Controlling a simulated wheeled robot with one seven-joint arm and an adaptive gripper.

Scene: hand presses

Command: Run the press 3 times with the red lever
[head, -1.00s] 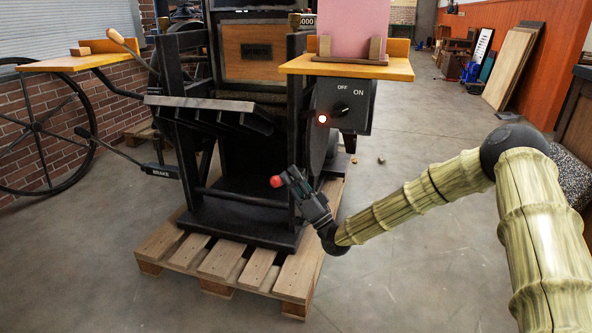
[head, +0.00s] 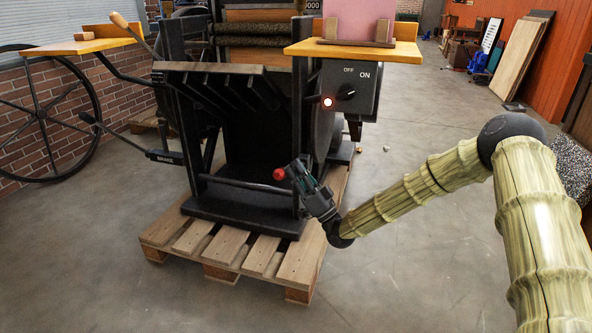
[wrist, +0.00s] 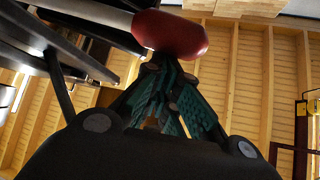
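The red lever's knob (head: 279,174) is at the front right of the dark hand press (head: 250,110), low by its frame. It also shows as a red rounded grip (wrist: 170,34) at the top of the wrist view, with a grey bar running off to the left. My gripper (head: 294,176) is at the knob's right side in the head view. In the wrist view the green-padded fingers (wrist: 165,72) come together just short of the knob, with their tips at or touching it. The fingers look shut, with the knob beyond them rather than between them. The rest of the lever is mostly hidden.
A switch box (head: 348,92) marked OFF and ON has a lit red lamp. A yellow shelf (head: 390,50) holds pink sheets. The press stands on a wooden pallet (head: 230,250). A BRAKE pedal (head: 163,156) and flywheel (head: 45,125) are left.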

